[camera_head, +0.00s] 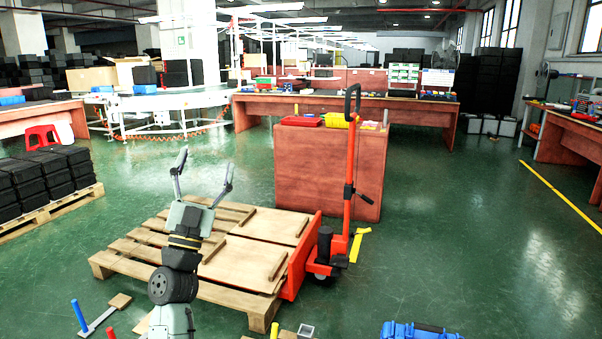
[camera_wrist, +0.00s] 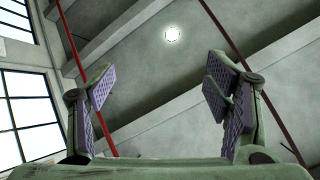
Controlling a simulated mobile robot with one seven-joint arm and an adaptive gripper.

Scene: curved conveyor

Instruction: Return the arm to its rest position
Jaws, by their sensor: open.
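My gripper (camera_head: 203,172) points up in the head view, with its two fingers spread wide apart and nothing between them. My arm stands upright at the lower left of centre, in front of a wooden pallet. In the wrist view my gripper (camera_wrist: 165,95) is open and empty, with both finger pads apart against the ceiling. A round ceiling lamp (camera_wrist: 172,34) shows between the fingers.
A wooden pallet (camera_head: 130,250) with flat boards lies behind my arm, on an orange pallet jack (camera_head: 299,262). A red-brown cabinet (camera_head: 325,170) stands behind it. A blue crate (camera_head: 418,331) is at the bottom right. Green floor (camera_head: 460,220) at right is clear.

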